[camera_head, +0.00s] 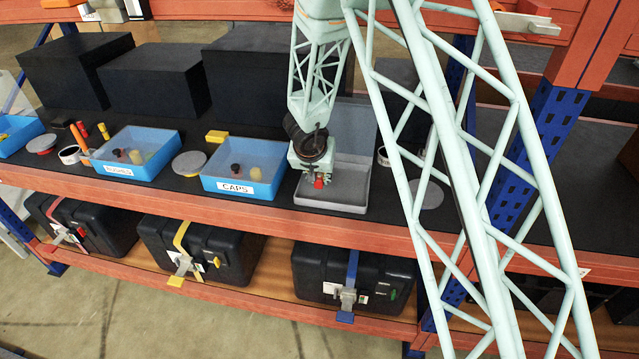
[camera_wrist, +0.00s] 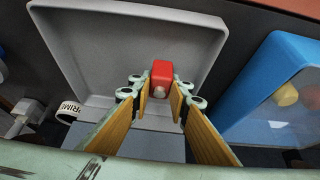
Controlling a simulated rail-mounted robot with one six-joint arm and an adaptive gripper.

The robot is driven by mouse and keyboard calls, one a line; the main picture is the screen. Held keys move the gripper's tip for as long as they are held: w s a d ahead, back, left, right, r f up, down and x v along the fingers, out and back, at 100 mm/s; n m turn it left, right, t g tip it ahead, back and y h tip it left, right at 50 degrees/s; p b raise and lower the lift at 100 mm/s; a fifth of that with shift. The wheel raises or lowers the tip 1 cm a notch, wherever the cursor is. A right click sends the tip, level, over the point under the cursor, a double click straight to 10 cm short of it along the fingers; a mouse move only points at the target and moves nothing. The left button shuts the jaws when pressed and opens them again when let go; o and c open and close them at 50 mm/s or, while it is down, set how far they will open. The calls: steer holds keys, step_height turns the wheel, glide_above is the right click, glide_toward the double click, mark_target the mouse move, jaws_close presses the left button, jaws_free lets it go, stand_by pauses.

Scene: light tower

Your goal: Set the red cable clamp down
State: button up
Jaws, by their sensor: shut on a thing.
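The red cable clamp (camera_wrist: 161,79) is between the two finger pads of my gripper (camera_wrist: 160,95) in the wrist view, and the gripper is shut on it. In the head view the small red clamp (camera_head: 319,182) shows at the tip of my gripper (camera_head: 315,174). Both are over the open grey case (camera_head: 345,207), towards its left side. The case also fills the middle of the wrist view (camera_wrist: 85,50). I cannot tell whether the clamp touches the case floor.
The blue CAPS bin (camera_head: 240,187) stands just left of the case, with the blue BUSHES bin (camera_head: 127,168) farther left. A grey disc (camera_head: 425,195) lies to the right. Dark boxes (camera_head: 158,82) stand behind. The orange shelf edge (camera_head: 180,202) runs in front.

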steer(key=shift+f+b, duration=0.3)
steer(key=shift+f, duration=0.45)
steer(key=shift+f, duration=0.15)
steer(key=o, duration=0.8)
steer(key=shift+o, duration=0.2)
steer(key=shift+v, duration=0.8)
steer(key=d+p+v, duration=0.1)
steer(key=p+v, duration=0.3)
steer(key=v, duration=0.6)
steer(key=shift+a+r, duration=0.35)
steer(key=shift+a, duration=0.1)
steer(key=shift+r, duration=0.15)
